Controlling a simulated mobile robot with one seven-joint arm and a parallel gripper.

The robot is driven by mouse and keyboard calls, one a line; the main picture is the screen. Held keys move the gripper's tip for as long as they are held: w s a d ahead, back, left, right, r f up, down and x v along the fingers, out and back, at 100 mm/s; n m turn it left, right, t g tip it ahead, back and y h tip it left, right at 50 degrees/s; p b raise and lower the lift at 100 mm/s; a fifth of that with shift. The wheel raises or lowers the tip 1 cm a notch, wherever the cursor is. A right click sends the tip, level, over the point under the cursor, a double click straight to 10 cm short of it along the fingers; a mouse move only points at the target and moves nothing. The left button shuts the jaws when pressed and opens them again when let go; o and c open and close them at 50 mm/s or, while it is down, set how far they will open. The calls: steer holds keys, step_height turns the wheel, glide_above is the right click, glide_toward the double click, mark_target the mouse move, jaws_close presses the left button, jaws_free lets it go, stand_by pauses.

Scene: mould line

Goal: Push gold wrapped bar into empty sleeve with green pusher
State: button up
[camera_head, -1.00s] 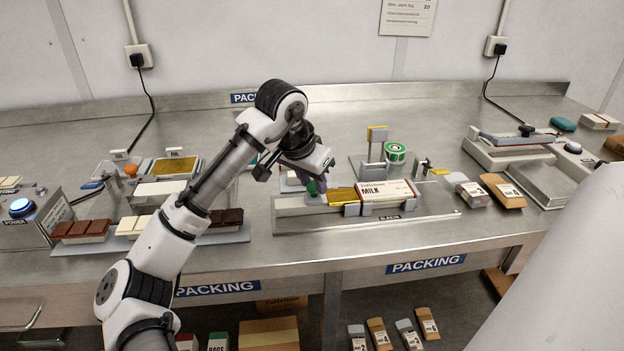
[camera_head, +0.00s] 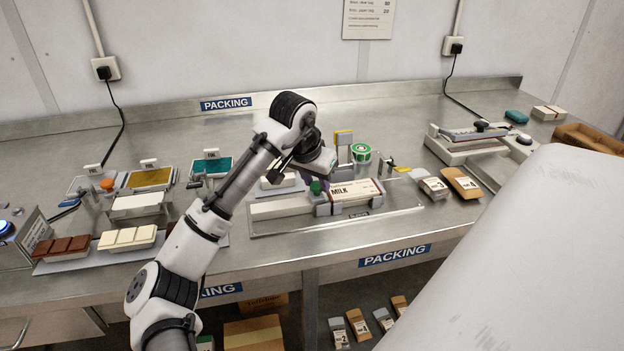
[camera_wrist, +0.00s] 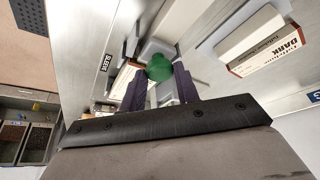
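The green pusher knob (camera_head: 316,187) stands at the left end of the milk sleeve (camera_head: 358,190), which lies along the slide fixture (camera_head: 280,208). My gripper (camera_head: 323,181) is down at the knob. In the wrist view, the green knob (camera_wrist: 159,67) sits between the two dark fingers of my gripper (camera_wrist: 160,85), which appear closed on it. The gold wrapped bar is not visible now; the sleeve and the pusher cover the place where it lay.
Behind the sleeve stands a green-and-white roll (camera_head: 361,153). Chocolate bars (camera_head: 65,248) and trays (camera_head: 150,178) are at the left. The bench front right of the slide is clear.

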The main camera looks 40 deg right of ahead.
steer(key=o, duration=0.4)
steer(key=shift+s+d, duration=0.2)
steer(key=shift+d, duration=0.05)
steer(key=shift+a, duration=0.1)
steer(key=b+v, duration=0.1)
steer(key=v, duration=1.2)
steer(key=shift+r+b, duration=0.4)
steer(key=shift+a, duration=0.1)
